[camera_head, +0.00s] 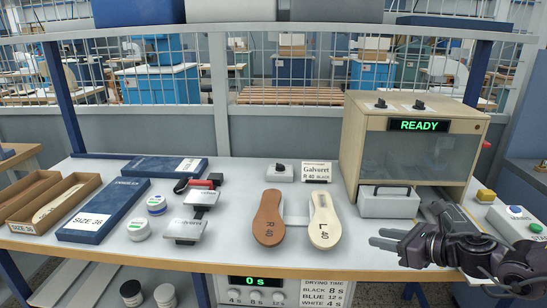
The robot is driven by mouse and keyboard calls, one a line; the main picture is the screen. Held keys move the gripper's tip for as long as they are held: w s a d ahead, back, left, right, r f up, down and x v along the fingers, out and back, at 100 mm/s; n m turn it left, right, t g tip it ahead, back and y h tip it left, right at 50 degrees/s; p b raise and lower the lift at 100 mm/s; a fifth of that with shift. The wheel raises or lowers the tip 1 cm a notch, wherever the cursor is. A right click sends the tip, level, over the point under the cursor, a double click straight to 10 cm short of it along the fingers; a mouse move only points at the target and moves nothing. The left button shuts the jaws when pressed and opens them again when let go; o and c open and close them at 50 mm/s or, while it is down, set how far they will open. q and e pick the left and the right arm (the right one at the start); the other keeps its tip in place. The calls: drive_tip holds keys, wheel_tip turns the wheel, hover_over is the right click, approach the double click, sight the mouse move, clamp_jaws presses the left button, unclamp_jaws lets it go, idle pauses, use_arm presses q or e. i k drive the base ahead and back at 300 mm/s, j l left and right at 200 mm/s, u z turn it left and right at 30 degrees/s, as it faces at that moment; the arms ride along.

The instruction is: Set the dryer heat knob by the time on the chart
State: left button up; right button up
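The drying time chart (323,284) hangs below the table's front edge and reads black 8 s, blue 12 s, white 4 s. Beside it, a panel (251,284) shows "0 s" in green above round controls marked 4 s, 8 s and 12 s. A card (316,172) reads "Galveret R 40 BLACK". A wooden cabinet (350,135) with a lit READY sign has two dark knobs (381,103) on top. I cannot tell which control is the heat knob. My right gripper (380,238) is open and empty over the table's right front, fingers pointing left. My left gripper is out of view.
A brown sole (269,217) and a cream sole (324,220) lie mid-table. A small box with a dark knob (280,172) stands behind them. Blue boxes (104,210), jars (138,229) and metal stamps (188,230) are at left; a button box (515,223) is at right.

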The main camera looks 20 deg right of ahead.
sight(279, 166)
drive_tip(key=i, duration=1.4)
